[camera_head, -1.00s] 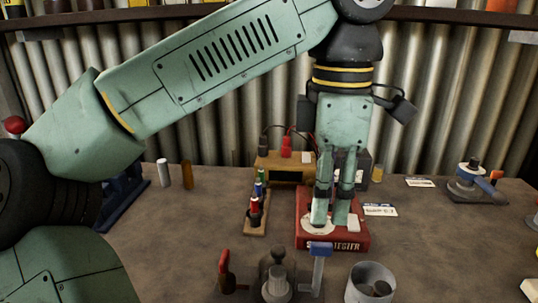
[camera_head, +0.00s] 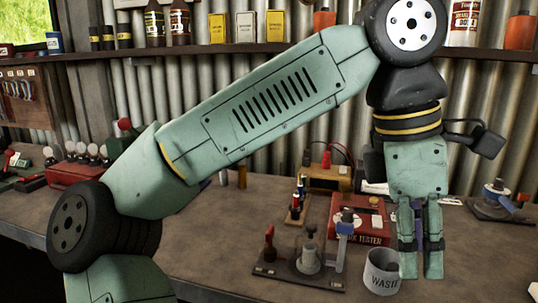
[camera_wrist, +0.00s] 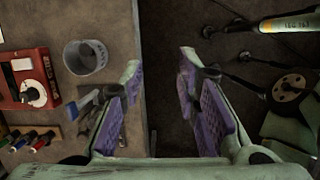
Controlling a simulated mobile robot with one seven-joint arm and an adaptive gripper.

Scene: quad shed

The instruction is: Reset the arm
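My gripper (camera_head: 420,272) hangs pointing down at the right of the head view, in front of the bench and just right of the waste cup (camera_head: 382,272). In the wrist view my gripper's two purple-padded fingers (camera_wrist: 160,68) stand apart with nothing between them. The bench's front edge runs below the gap between the fingers. A red tester box (camera_head: 345,228) stands on the bench behind and left of the gripper, with a pale round disc on top; it also shows at the left of the wrist view (camera_wrist: 38,100).
A dark base plate with levers (camera_head: 300,272) lies left of the waste cup. A rack of coloured pieces (camera_head: 297,208) and a yellow-brown meter (camera_head: 325,178) stand behind. A shelf (camera_head: 300,50) with bottles and boxes crosses the wall.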

